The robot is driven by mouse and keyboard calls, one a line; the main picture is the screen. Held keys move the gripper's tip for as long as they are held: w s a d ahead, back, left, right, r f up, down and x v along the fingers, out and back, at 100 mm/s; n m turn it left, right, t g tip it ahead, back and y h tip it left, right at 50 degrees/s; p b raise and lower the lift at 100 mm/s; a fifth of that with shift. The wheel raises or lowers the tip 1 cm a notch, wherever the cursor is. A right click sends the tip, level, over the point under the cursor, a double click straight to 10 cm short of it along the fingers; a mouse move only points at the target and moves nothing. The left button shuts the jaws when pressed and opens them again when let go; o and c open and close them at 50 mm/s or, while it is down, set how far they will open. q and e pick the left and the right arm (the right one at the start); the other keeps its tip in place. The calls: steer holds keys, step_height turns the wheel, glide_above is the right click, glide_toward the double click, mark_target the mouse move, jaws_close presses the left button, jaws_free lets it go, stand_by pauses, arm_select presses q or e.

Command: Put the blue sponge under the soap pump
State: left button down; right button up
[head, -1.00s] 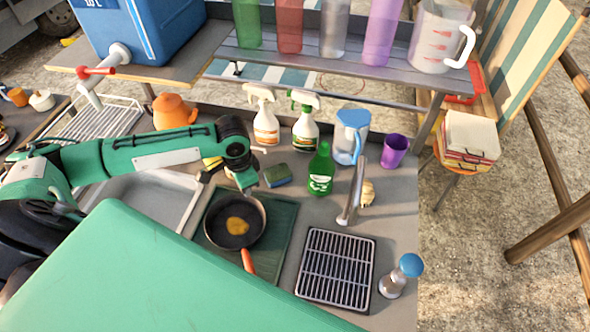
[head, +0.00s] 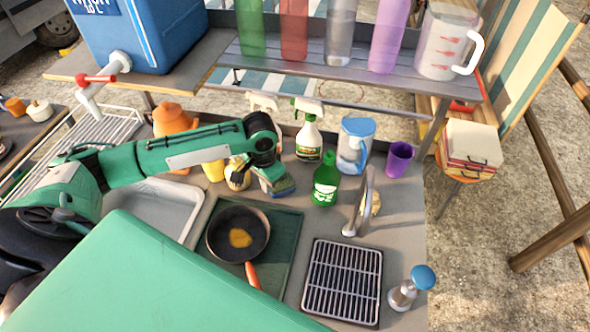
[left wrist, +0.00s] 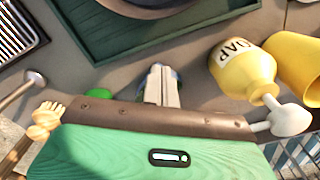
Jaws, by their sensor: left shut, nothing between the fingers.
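The blue sponge (head: 284,187), with a greenish face, lies on the counter behind the green board. My left gripper (head: 268,184) is shut and empty, close over the sponge's left part; I cannot tell whether they touch. In the left wrist view the shut fingers (left wrist: 162,80) hide most of the sponge, with only a bluish edge beside them. The soap pump (head: 238,178) is a round yellow bottle left of the gripper, partly behind my arm. In the left wrist view the soap pump (left wrist: 240,68) shows its SOAP label at the right. My right gripper is not in view.
A yellow cup (head: 214,171) stands beside the soap pump. A green bottle (head: 325,182) stands right of the sponge, near the tap (head: 361,205). A pan (head: 238,234) sits on the green board (head: 284,235). A spray bottle (head: 309,138) and blue-lidded jug (head: 355,145) stand behind.

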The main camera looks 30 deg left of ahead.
arm_select(q)
steer(key=p, duration=0.3)
glide_toward(295, 179)
steer(key=shift+w+d+f, duration=0.3)
steer(key=shift+w+f, duration=0.3)
steer(key=shift+w, duration=0.05)
steer(key=f, duration=0.5)
steer(key=shift+s+a+p, duration=0.1)
steer(key=shift+s+p, duration=0.15)
steer(key=shift+p, duration=0.1)
steer(key=shift+s+a+p, duration=0.1)
steer(key=shift+s+p, duration=0.1)
steer(key=shift+p, duration=0.1)
steer(key=shift+s+f, duration=0.15)
steer(key=shift+s, duration=0.15)
